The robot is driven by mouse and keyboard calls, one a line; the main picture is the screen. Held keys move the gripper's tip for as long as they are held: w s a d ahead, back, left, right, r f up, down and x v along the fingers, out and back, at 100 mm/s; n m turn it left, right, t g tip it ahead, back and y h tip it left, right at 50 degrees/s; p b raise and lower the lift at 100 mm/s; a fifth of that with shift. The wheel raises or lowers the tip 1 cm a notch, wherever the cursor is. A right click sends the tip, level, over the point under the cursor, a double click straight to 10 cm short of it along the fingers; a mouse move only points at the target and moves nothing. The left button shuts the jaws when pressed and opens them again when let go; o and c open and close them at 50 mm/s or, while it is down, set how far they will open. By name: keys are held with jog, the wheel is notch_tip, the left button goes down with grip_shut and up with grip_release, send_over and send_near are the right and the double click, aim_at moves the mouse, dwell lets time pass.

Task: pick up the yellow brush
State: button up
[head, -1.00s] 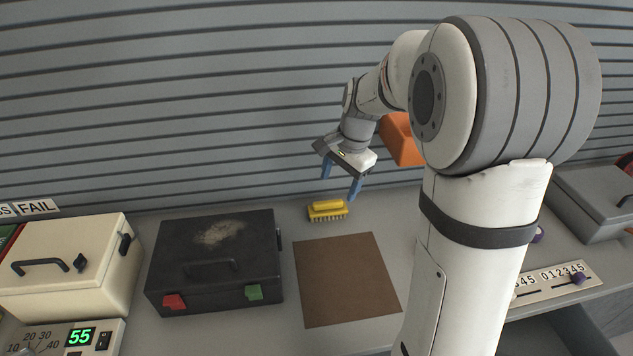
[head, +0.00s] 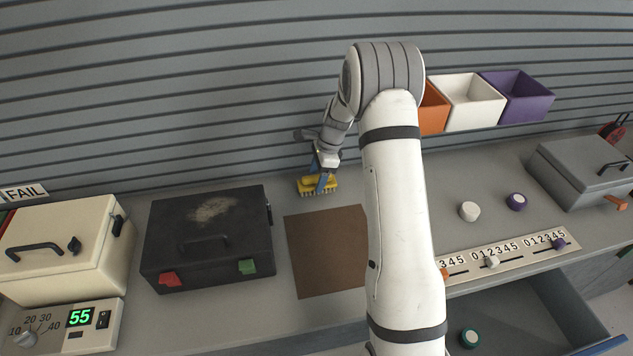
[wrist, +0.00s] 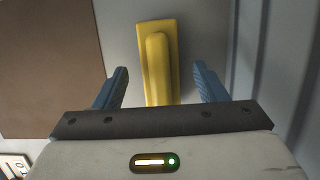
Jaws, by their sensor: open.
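The yellow brush (head: 310,186) lies bristles down on the grey bench, behind the brown mat, in the head view. In the wrist view the brush (wrist: 158,70) runs lengthwise between my two blue fingers, with its far end reaching beyond the fingertips. My gripper (wrist: 160,82) is open, with a gap on each side of the brush. In the head view my gripper (head: 319,180) is down at the brush, and one blue finger covers part of it. Neither finger visibly presses on the brush.
The brown mat (head: 325,250) lies in front of the brush. A black case (head: 207,235) stands to the left and a cream case (head: 62,245) beyond it. A slatted wall (head: 200,90) rises behind. Orange, white and purple bins (head: 515,98) hang at right, above an open drawer (head: 530,310).

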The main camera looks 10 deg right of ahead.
aim_at(315, 176)
jog(key=shift+x, duration=1.25)
jog(key=shift+c, duration=0.5)
jog(key=c, duration=1)
notch_tip(315, 176, up, 10)
jog(key=shift+r+b, duration=0.1)
jog(key=shift+b, duration=0.9)
jog(key=o, duration=0.5)
jog(key=c, duration=0.4)
